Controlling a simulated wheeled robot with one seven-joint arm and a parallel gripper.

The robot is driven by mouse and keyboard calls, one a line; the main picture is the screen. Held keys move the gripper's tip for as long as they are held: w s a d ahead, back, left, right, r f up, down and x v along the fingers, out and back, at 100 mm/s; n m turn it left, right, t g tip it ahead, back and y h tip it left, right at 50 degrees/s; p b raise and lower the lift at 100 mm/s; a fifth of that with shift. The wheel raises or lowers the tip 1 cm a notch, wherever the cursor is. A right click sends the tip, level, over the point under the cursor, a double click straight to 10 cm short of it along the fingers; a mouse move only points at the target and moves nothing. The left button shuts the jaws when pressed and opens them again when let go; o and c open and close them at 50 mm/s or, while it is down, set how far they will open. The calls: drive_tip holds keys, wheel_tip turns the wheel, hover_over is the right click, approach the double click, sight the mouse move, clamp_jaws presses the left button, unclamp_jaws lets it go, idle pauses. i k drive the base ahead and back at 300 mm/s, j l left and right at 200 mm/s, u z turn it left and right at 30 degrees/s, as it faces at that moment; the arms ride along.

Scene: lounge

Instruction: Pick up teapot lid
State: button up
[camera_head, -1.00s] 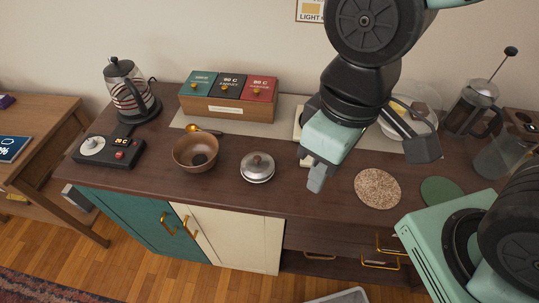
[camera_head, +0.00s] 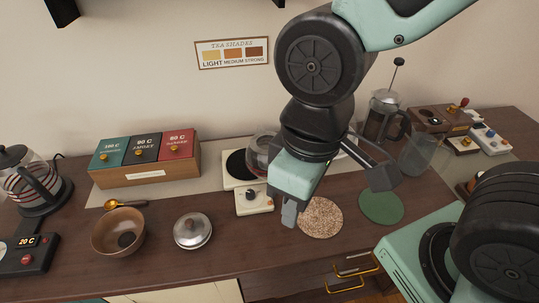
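A round silver lid with a dark knob (camera_head: 192,230) lies on the wooden counter, right of a brown bowl; I take it for the teapot lid. My gripper (camera_head: 338,200) hangs over the counter to the right of the lid, with its two fingers spread wide and nothing seen between them. A glass vessel (camera_head: 262,150), perhaps the teapot, stands at the back, partly hidden behind my gripper.
A brown bowl (camera_head: 118,232) sits left of the lid. A white scale-like device (camera_head: 254,198) stands behind and right of it. A tea box (camera_head: 146,160), a kettle (camera_head: 32,180), a cork mat (camera_head: 319,217), a green mat (camera_head: 381,206) and a French press (camera_head: 386,118) also occupy the counter.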

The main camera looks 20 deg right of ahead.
sight(191, 229)
drive_tip(key=k+j, duration=0.1)
drive_tip(key=j, duration=0.5)
drive_tip(key=j+u, duration=0.1)
drive_tip(key=j, duration=0.55)
drive_tip(key=k+j, duration=0.15)
drive_tip(key=j, duration=0.45)
drive_tip(key=u, duration=0.05)
